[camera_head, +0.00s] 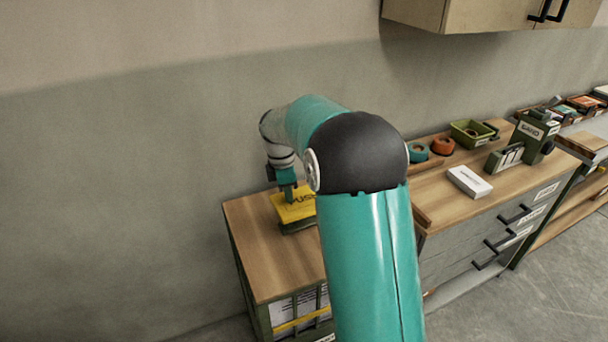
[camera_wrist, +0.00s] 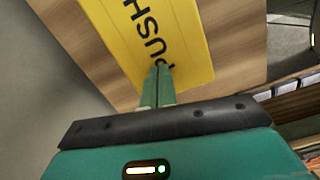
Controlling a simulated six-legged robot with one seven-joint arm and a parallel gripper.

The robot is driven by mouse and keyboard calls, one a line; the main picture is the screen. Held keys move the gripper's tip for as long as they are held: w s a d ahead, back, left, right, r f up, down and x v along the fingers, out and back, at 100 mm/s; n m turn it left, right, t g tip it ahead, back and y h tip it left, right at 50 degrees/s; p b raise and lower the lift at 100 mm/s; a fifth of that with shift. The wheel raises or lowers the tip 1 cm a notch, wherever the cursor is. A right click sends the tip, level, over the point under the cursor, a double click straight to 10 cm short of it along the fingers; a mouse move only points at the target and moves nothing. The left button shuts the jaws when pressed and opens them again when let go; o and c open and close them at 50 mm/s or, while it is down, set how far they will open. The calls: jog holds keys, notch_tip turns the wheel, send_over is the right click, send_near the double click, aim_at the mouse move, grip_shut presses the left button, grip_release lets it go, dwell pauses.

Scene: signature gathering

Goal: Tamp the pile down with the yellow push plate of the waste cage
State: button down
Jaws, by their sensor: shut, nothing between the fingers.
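The yellow push plate (camera_head: 294,205) lies on the wooden top of the waste cage (camera_head: 262,262), near its back. In the wrist view the plate (camera_wrist: 187,40) shows black "PUSH" lettering. My gripper (camera_head: 288,196) points down at the plate from above. Its two fingers (camera_wrist: 157,72) are together, with nothing held between them. The fingertips overlap the plate's near edge in the wrist view, and I cannot tell whether they touch it. White paper (camera_head: 296,306) shows behind the bars at the cage's front, with a yellow band across it. The pile under the plate is hidden.
To the right stands a drawer counter (camera_head: 470,225) with a white box (camera_head: 469,182), a green tray (camera_head: 473,132), tape rolls (camera_head: 443,146) and a green card machine (camera_head: 535,133). A wall cabinet (camera_head: 470,12) hangs above. The wall is close behind the cage.

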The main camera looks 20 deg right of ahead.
notch_tip(320, 180, up, 10)
jog(key=a, duration=0.1)
jog(key=shift+f, duration=0.25)
jog(key=s+a+r+m+t, duration=0.1)
jog(key=s+a+r+m, duration=0.25)
jog(key=s, duration=0.45)
jog(key=s+a+r+m+t, duration=0.2)
jog(key=s+r+m, duration=0.2)
jog(key=s, duration=0.3)
jog(key=s+a+f+m+t, duration=0.1)
jog(key=s+f+m, duration=0.1)
jog(key=s+m, duration=0.2)
jog(key=s+a+f+m+t+y, duration=0.1)
jog(key=s+m, duration=0.3)
jog(key=s, duration=0.7)
jog(key=shift+s+a+f+t, duration=0.3)
jog(key=shift+a+f+t, duration=0.1)
jog(key=shift+f, duration=0.3)
